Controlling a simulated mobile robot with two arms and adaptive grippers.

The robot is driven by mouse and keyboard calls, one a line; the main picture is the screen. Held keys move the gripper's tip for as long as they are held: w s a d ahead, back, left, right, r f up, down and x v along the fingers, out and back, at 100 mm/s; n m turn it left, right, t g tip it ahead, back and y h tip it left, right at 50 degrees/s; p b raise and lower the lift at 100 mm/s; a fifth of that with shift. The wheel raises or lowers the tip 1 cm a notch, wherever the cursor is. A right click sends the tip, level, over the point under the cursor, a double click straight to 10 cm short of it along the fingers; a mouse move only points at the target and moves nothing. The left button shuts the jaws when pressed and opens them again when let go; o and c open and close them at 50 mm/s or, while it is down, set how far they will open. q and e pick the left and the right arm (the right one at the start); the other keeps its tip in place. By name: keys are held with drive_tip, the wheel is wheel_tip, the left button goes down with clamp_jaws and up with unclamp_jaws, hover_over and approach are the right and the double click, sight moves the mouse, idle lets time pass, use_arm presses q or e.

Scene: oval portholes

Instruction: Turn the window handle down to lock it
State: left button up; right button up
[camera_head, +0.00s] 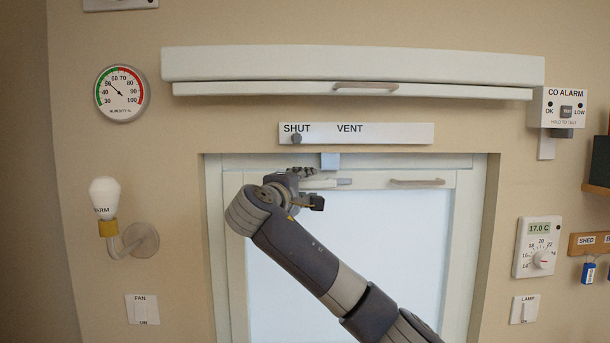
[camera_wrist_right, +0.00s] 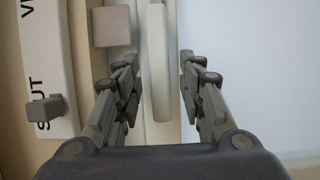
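The window (camera_head: 370,260) is closed in its frame, below the vent strip. Its white lever handle (camera_head: 322,184) lies about level along the top of the sash, partly hidden by my right gripper. My right gripper (camera_head: 308,185) is at the handle. In the right wrist view the white handle (camera_wrist_right: 157,75) runs between the two spread fingers of my right gripper (camera_wrist_right: 158,95), with gaps visible on both sides. A small grey block (camera_head: 330,160) sits on the frame just above the handle. My left gripper is not in view.
A vent strip (camera_head: 385,133) with a slider knob (camera_head: 296,138) at SHUT is above the window. A beige pull bar (camera_head: 417,182) is to the right on the sash. A blind box (camera_head: 350,66) is higher up. A bulb lamp (camera_head: 104,198) projects at left.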

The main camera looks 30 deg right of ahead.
drive_tip(key=shift+w+d, duration=0.4)
clamp_jaws()
drive_tip(key=shift+f, duration=0.15)
